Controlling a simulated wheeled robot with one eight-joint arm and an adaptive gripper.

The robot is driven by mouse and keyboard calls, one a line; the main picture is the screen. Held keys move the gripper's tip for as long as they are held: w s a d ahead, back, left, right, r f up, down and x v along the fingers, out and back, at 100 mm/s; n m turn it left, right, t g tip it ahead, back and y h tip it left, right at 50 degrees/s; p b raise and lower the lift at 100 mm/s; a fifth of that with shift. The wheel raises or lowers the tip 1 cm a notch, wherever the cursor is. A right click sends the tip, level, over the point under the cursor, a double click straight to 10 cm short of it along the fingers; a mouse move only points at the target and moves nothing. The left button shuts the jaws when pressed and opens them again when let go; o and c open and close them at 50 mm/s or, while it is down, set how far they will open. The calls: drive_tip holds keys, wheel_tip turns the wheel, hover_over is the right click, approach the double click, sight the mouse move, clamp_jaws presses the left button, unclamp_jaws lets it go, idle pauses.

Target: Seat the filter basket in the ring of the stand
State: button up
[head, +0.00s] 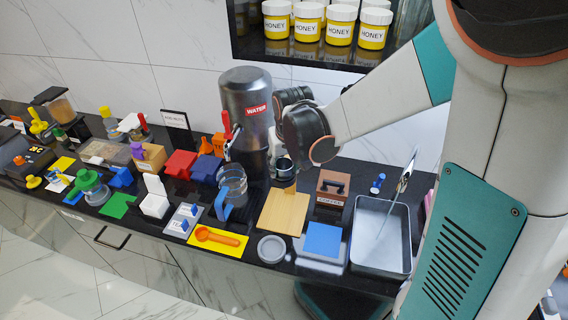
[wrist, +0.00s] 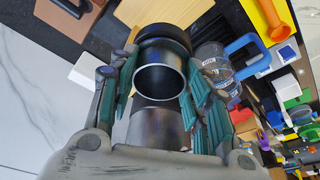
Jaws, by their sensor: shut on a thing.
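The filter basket, a shiny metal cylinder with an open round mouth, shows between my fingers in the wrist view (wrist: 155,122). My gripper (wrist: 157,92) is shut on it, with one green-padded finger on each side. A dark round rim (wrist: 165,33) shows just beyond the basket; it may be the ring of the stand, but I cannot tell. In the head view a small dark cylinder with a pale rim (head: 284,168) shows beside my gripper, above the back of a wooden board (head: 284,212). Whether basket and ring touch is not clear.
The steel water urn (head: 247,100) stands close on the left of my gripper. A clear jug with a blue handle (head: 231,185) is in front of it. A brown box (head: 332,187) and a steel basin (head: 381,235) are on the right. Many small items crowd the left counter.

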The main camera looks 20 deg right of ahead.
drive_tip(key=shift+f+b, duration=0.3)
drive_tip(key=shift+f, duration=0.1)
drive_tip(key=o, duration=1.5)
drive_tip(key=shift+r, duration=0.1)
drive_tip(key=v, duration=1.2)
drive_tip(key=s+f+t+b, duration=0.2)
drive_tip(key=s+f+b, duration=0.3)
drive_tip(key=s, duration=0.3)
drive_tip(key=s+f+t+b, duration=0.1)
drive_tip(key=s+f+b, duration=0.4)
drive_tip(key=s, duration=0.3)
drive_tip(key=shift+n+t+b, duration=0.4)
drive_tip(key=shift+b, duration=0.35)
drive_tip(key=shift+s+d+f, duration=0.1)
drive_tip(key=shift+f, duration=0.05)
